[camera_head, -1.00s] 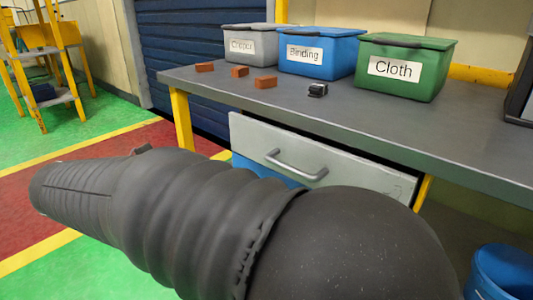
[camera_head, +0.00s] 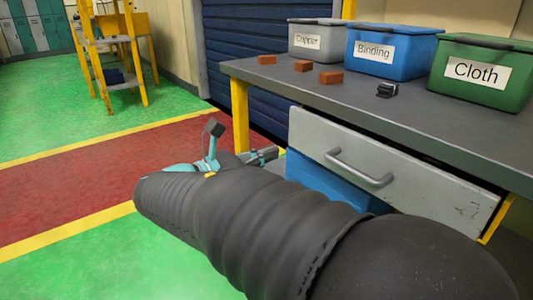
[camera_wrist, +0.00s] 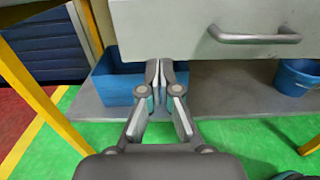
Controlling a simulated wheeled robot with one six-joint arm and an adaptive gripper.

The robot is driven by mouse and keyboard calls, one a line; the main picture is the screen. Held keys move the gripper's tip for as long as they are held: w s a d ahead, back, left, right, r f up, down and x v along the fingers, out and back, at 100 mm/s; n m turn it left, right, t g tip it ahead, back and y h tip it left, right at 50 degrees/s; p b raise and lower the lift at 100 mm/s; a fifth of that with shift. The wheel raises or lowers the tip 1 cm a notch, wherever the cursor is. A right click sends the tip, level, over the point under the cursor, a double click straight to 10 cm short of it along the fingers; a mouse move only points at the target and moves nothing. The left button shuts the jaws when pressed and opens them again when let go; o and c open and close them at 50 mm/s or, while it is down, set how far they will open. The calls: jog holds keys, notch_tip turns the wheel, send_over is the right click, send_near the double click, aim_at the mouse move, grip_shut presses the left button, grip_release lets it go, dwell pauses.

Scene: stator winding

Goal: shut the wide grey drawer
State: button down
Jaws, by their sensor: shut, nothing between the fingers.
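The wide grey drawer (camera_head: 420,170) is under the workbench top, with a bar handle (camera_head: 358,168) on its front. Its front appears to stand out from the bench, but its inside is hidden. In the wrist view the drawer front (camera_wrist: 160,30) fills the top, with the handle (camera_wrist: 255,36) at upper right. My gripper (camera_wrist: 160,70) is shut and empty, its fingertips overlapping the view just below the drawer front's lower edge, left of the handle. In the head view my gripper (camera_head: 268,155) shows partly, left of the drawer; I cannot tell whether it touches.
The grey workbench top (camera_head: 300,85) holds labelled grey (camera_head: 312,40), blue (camera_head: 390,52) and green (camera_head: 480,70) bins, three orange bricks and a small black part. A blue box (camera_wrist: 118,88) and blue bucket (camera_wrist: 298,76) are below. A yellow bench leg (camera_head: 240,115) stands left. Floor at left is free.

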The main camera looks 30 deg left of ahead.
aim_at(309, 138)
jog(key=x, duration=1)
jog(key=shift+s+b, duration=0.1)
jog(key=shift+b, duration=0.3)
